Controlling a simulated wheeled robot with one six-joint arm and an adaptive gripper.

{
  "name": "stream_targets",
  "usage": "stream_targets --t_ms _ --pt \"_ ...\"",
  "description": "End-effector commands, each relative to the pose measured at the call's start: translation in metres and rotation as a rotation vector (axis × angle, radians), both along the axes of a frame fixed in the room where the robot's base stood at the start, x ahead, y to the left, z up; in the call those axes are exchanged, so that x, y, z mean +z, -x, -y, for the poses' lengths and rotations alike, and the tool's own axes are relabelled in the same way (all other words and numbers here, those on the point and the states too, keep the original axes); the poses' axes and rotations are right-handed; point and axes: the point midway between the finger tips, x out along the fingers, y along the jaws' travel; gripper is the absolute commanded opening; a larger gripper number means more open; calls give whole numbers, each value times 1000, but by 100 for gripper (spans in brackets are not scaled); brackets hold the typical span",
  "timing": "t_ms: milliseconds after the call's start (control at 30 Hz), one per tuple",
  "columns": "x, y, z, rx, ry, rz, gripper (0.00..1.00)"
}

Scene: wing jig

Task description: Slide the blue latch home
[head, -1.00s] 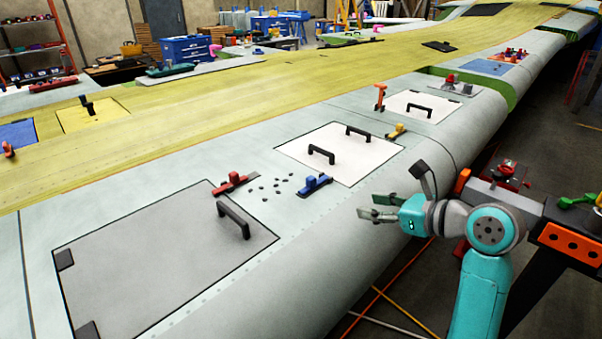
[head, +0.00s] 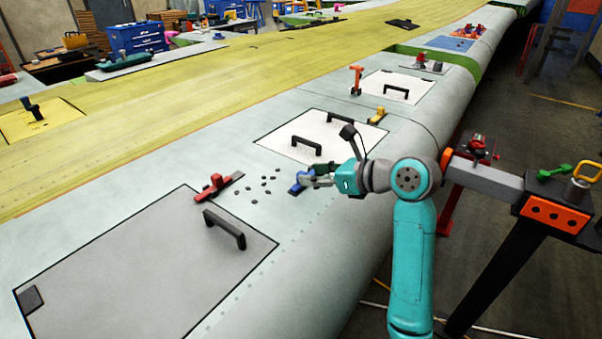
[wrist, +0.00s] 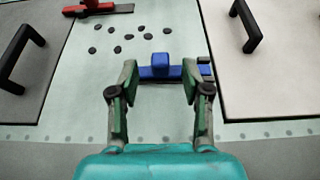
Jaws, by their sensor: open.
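The blue latch (head: 298,183) lies on the pale wing skin beside the near corner of the white panel. In the wrist view the blue latch (wrist: 161,70) shows a raised knob on a flat bar, with a small bracket at its right end by the white panel's edge. My gripper (head: 318,178) is at the latch, its fingers partly covering it in the head view. In the wrist view my gripper (wrist: 160,82) is open, with one finger on each side of the knob and space between. I cannot tell whether a finger touches the bar.
A red latch (head: 215,186) lies left, by the grey panel (head: 130,275). Several dark pebbles (wrist: 118,49) lie between the latches. Black handles rise from the grey panel (head: 225,228) and the white panel (head: 305,145). A yellow latch (head: 377,116) sits beyond.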

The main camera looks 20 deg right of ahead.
Motion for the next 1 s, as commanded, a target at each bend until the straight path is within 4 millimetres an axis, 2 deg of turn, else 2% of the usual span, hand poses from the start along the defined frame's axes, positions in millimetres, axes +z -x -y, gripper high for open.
stream_targets --t_ms 100,300,667,767,867,900,1000 --pt "-7 -14 -11 2 0 -1 48" --pt "-14 -29 -21 0 1 1 48" --pt "-17 -32 -23 -1 1 1 48" --pt "-16 -32 -23 -1 1 1 28" --pt "-16 -32 -23 -1 1 1 3" --pt "-16 -32 -23 -1 1 1 0" --pt "-16 -32 -23 -1 0 0 0"
